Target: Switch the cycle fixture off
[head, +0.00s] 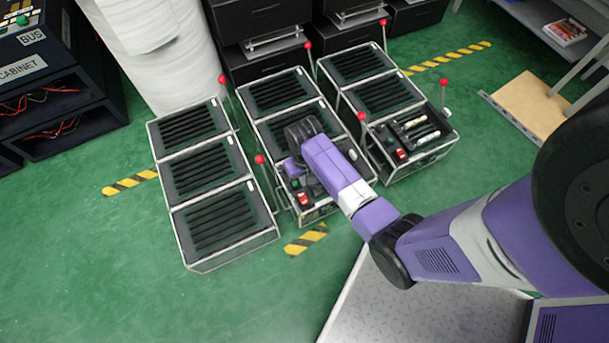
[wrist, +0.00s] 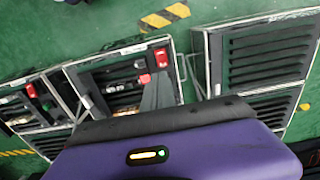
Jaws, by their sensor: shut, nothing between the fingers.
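No label in view marks which unit is the cycle fixture. Low, dark, framed lever fixtures stand in three rows on the floor, with red-ball levers at their sides. My gripper (wrist: 157,90) is shut and empty over the front fixture (head: 303,198) of the middle row. That fixture has a red switch, which also shows in the wrist view (wrist: 161,58), and a green button. A lever with a red ball (head: 259,159) stands at its left side. The front fixture of the right row (head: 400,154) has a similar panel. My wrist hides part of the middle panel and the fingertips in the head view.
The left row (head: 215,220) has slatted tops. Black cabinets (head: 265,30) and white rolls (head: 165,70) stand behind. A lever with a red ball (head: 362,116) rises between the middle and right rows, near my arm. Green floor is open at the front left.

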